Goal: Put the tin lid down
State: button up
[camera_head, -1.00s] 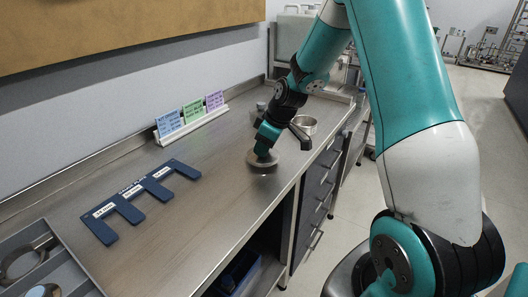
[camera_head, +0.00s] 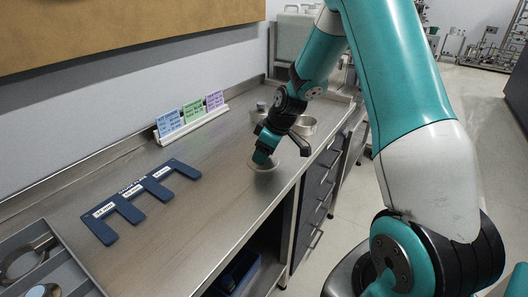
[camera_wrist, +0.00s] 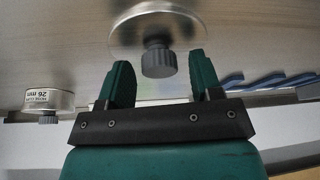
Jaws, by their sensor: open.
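My gripper (camera_wrist: 160,66) is open, with one teal finger on each side of the knob and gaps showing on both sides. In the head view my gripper (camera_head: 263,156) points down at the lid and partly hides it.
A blue slotted rack (camera_head: 129,207) lies left, colored cards (camera_head: 192,114) stand behind, and a grey tray (camera_head: 75,268) is front left. The middle bench is clear.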

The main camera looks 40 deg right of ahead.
jog(key=v, duration=1.1)
jog(key=s+a+r+g+y, duration=0.1)
jog(key=s+a+r, duration=0.3)
jog(key=a, duration=0.5)
jog(key=s+a+r+g+y, duration=0.1)
jog(key=s+a+r, duration=0.1)
jog(key=s+a, duration=0.6)
jog(key=s+a+r+g+p, duration=0.1)
jog(key=s+a+r+p, duration=0.2)
jog(key=s+a, duration=0.6)
jog(key=s, duration=0.3)
jog(key=shift+s+a+r+g, duration=0.2)
jog(key=shift+s+r+g, duration=0.05)
jog(key=shift+r+g, duration=0.1)
